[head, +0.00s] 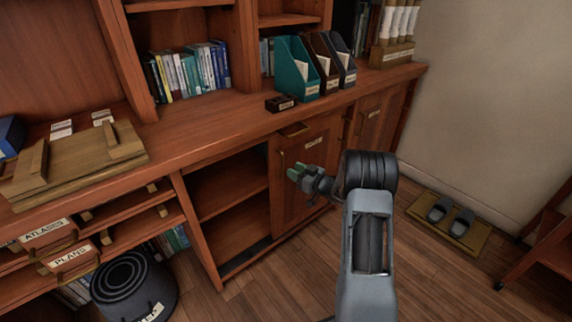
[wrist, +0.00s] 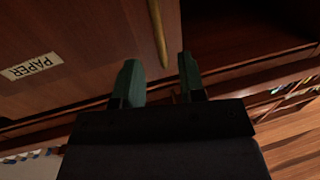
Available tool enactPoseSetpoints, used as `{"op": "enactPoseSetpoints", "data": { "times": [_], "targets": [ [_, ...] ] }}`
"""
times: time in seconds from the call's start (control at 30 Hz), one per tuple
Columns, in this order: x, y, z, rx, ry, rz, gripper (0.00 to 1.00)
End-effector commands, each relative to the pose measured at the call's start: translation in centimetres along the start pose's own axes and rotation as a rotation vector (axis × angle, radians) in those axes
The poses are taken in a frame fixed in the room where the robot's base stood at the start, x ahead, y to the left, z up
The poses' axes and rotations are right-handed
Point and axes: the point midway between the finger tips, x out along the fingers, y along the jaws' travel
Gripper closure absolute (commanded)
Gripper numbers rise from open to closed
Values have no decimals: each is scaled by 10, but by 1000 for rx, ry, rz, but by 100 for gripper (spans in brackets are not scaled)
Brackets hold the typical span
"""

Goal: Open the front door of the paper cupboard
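The paper cupboard's front door (head: 301,205) is a reddish wooden panel in the lower row of the cabinet and looks shut. Its PAPER label shows upside down in the wrist view (wrist: 31,67). A slim brass bar handle (head: 281,172) stands upright near its left edge; it also shows in the wrist view (wrist: 158,35). My gripper (head: 297,172) is in front of the door, just right of the handle in the head view. Its two green fingers are open (wrist: 158,60). In the wrist view the handle's end lies between the fingertips; I cannot tell whether they touch.
An open shelved compartment (head: 228,185) is left of the door. Another labelled door (head: 378,122) is to the right. The counter (head: 215,132) above holds file boxes (head: 296,68). A dark round bin (head: 134,288) and a slipper mat (head: 449,222) are on the floor.

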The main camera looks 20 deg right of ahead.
Motion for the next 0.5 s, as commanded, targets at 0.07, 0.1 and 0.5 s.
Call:
{"op": "enactPoseSetpoints", "data": {
  "times": [0.07, 0.1, 0.5],
  "targets": [
    [-17, 1, -3, 1, -1, 4, 63],
    [-25, 1, -3, 1, -1, 4, 63],
    [-71, 0, -1, -1, 0, 1, 63]
  ]
}}
